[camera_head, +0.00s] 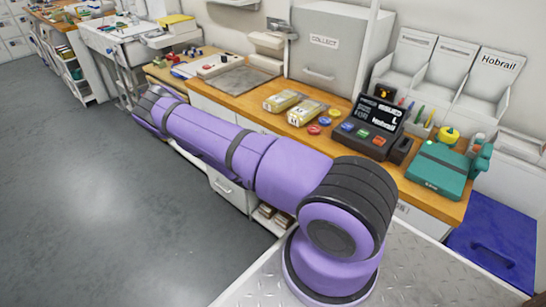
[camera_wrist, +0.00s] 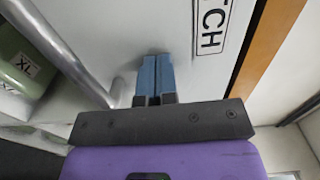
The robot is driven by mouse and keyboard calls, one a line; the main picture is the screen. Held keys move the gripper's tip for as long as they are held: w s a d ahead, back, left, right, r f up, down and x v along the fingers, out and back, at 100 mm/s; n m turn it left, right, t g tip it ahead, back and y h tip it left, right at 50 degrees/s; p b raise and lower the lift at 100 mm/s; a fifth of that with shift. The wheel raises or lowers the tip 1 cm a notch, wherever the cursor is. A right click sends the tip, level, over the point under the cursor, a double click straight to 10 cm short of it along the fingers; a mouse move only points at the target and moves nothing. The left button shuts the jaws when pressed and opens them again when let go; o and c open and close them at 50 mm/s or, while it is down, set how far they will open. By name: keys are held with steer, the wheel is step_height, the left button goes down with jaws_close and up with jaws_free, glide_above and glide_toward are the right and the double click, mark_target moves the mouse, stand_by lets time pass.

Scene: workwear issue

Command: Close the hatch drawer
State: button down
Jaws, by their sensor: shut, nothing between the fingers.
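A white panel (camera_wrist: 110,35) fills the upper middle of the wrist view. It carries a framed label (camera_wrist: 211,25) whose visible letters read "TCH", and a grey bar handle (camera_wrist: 62,48) runs along its left. I take it to be the hatch drawer front; how far it stands out is not clear. My gripper (camera_wrist: 155,62) is shut and empty, its blue fingertips at the panel, between handle and label. Touching or just short of it, I cannot tell. In the head view my purple arm reaches to the left along the counter, and the gripper is hidden.
The wooden counter (camera_head: 235,102) carries a till (camera_head: 372,128), a teal device (camera_head: 437,170) and yellow packets (camera_head: 282,101). Its edge (camera_wrist: 268,50) shows right of the panel. A green item marked XL (camera_wrist: 22,65) sits at the left. The grey floor (camera_head: 90,200) is clear.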

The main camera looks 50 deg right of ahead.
steer(key=shift+d+r, duration=0.1)
steer(key=shift+d, duration=0.25)
steer(key=a, duration=1.4)
steer(key=shift+s+a, duration=0.25)
steer(key=shift+a, duration=0.1)
